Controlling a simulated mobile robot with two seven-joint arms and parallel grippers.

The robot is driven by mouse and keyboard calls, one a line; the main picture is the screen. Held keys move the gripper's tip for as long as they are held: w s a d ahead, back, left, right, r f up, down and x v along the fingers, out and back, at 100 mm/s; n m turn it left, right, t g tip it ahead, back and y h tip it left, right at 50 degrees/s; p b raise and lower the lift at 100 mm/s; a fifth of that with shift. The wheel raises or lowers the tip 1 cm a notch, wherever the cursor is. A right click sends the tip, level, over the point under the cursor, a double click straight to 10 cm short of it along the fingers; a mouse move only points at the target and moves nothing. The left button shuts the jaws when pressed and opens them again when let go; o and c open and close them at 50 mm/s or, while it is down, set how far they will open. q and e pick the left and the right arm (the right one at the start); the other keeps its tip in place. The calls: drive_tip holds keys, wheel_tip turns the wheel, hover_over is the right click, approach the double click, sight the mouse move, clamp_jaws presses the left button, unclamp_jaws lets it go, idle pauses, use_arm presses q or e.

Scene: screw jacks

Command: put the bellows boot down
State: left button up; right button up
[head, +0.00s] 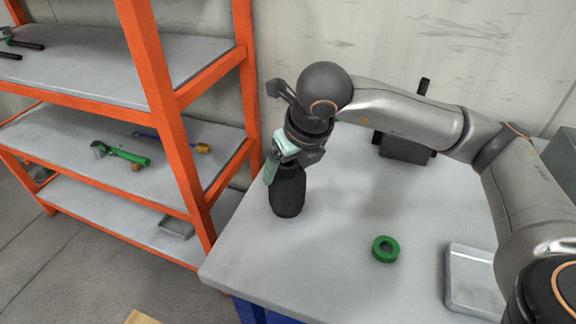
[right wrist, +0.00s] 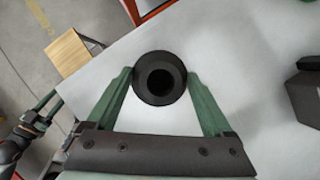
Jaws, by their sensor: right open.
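The bellows boot (head: 287,193) is a black, ribbed, round piece standing upright on the grey table (head: 330,270) near its left edge. In the right wrist view the boot (right wrist: 160,99) shows from above as a dark ring with a hole. My right gripper (head: 285,163) points down over it. Its green fingers are open, one on each side of the boot at its upper part; whether either touches it I cannot tell. What seems to be my left gripper (right wrist: 45,108) shows at the left of the right wrist view, its jaws unclear.
A green ring (head: 385,249) lies on the table, with a metal tray (head: 470,280) at the right. A dark block-like device (head: 404,148) stands at the back. An orange shelf rack (head: 165,110) with tools stands at the left.

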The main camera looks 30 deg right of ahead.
drive_tip(key=p+v, duration=0.1)
drive_tip(key=v, duration=1.1)
drive_tip(key=shift+r, duration=0.25)
